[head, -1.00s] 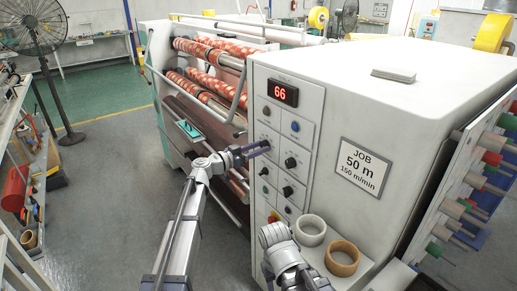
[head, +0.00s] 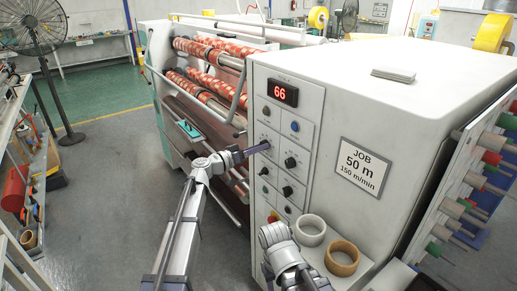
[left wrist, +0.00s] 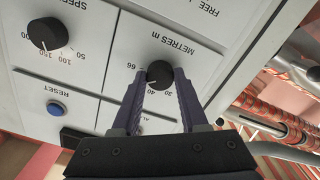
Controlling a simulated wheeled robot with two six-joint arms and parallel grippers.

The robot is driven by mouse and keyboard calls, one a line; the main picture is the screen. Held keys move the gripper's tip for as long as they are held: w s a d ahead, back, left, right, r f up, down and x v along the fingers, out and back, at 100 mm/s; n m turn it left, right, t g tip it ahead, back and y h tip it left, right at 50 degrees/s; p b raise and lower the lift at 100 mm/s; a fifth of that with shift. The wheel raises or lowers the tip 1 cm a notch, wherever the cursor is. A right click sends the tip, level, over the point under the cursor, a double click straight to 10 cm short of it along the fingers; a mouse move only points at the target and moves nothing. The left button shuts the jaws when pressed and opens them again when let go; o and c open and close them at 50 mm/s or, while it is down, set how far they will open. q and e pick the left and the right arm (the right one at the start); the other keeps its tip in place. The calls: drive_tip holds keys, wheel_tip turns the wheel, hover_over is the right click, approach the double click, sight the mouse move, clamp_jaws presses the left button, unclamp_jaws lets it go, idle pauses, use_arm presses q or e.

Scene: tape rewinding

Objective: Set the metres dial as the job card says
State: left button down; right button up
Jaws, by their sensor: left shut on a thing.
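The metres dial (left wrist: 160,72) is a round black knob on the grey machine's panel, labelled METRES m. My left gripper (left wrist: 159,80) is shut on it, with a finger on each side. In the head view the left gripper (head: 268,146) reaches the panel and hides most of the dial. The scale shows upside down in the left wrist view; I cannot read the pointer surely. The red display (head: 283,93) reads 66. The job card (head: 363,168) reads JOB 50 m, 150 m/min. My right arm shows at the bottom, but not its gripper.
The speed dial (left wrist: 47,34) and the blue RESET button (left wrist: 57,109) sit near the metres dial. More knobs and buttons lie below it in the head view. A white tape roll (head: 310,230) and a tan roll (head: 342,258) stand on a ledge below the panel.

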use_arm(q)
drive_tip(key=shift+n, duration=1.1)
drive_tip(key=shift+c, duration=2.2)
unclamp_jaws()
drive_tip(key=shift+s+a, duration=0.1)
drive_tip(key=v, duration=0.7)
drive_tip(key=shift+s+a, duration=0.2)
drive_tip(key=shift+a, duration=0.05)
